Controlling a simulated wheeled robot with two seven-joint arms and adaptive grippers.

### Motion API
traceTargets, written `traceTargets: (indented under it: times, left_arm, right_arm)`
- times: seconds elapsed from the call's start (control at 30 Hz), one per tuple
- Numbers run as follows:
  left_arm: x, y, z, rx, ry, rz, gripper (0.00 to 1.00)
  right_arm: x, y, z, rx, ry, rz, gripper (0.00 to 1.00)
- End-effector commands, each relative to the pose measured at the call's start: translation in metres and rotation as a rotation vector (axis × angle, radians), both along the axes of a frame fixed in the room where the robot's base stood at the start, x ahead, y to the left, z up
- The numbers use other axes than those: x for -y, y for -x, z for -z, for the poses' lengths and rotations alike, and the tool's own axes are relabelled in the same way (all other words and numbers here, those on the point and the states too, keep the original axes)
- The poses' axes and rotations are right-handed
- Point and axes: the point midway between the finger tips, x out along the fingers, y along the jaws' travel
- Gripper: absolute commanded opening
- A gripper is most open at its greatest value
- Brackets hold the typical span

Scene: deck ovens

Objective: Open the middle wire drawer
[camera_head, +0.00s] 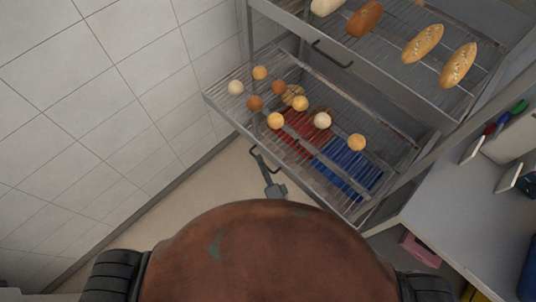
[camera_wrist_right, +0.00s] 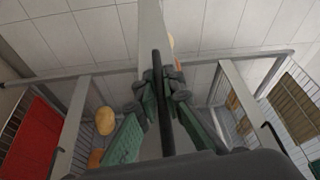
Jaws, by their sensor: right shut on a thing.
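The middle wire drawer (camera_head: 222,102) is in the head view, with several round buns on its wires. Its front juts out past the rack's left post, so it stands at least partly out. My right gripper (camera_head: 270,182) is below its front edge, at a dark handle (camera_head: 262,158). In the right wrist view the green-padded fingers of my right gripper (camera_wrist_right: 161,92) are closed around the dark handle bar (camera_wrist_right: 163,120). Part of the handle is hidden by the fingers. My left gripper is in neither view.
An upper wire drawer with long loaves (camera_head: 423,43) and its own handle (camera_head: 332,55) is above. Red (camera_head: 300,136) and blue (camera_head: 346,168) things show through the wires. A tiled wall (camera_head: 100,90) is on the left and a grey counter (camera_head: 450,210) on the right.

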Motion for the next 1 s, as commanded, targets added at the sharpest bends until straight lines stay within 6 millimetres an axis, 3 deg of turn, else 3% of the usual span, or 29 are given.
traceTargets:
  times: [0.5, 0.53, 0.77, 1.0]
  left_arm:
    - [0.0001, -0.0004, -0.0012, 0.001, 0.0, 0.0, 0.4]
    - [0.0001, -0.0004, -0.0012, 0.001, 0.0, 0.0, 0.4]
    - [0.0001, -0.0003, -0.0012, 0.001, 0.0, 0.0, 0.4]
    - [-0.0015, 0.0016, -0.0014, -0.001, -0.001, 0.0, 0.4]
  right_arm:
    - [-0.0058, 0.0063, 0.0002, 0.0, 0.0, -0.001, 0.0]
    - [-0.0058, 0.0063, 0.0002, 0.0, 0.0, -0.001, 0.1]
    - [-0.0054, 0.0061, 0.0002, 0.0, 0.0, 0.0, 0.26]
    - [-0.005, 0.0062, 0.0002, 0.0, 0.0, 0.0, 0.26]
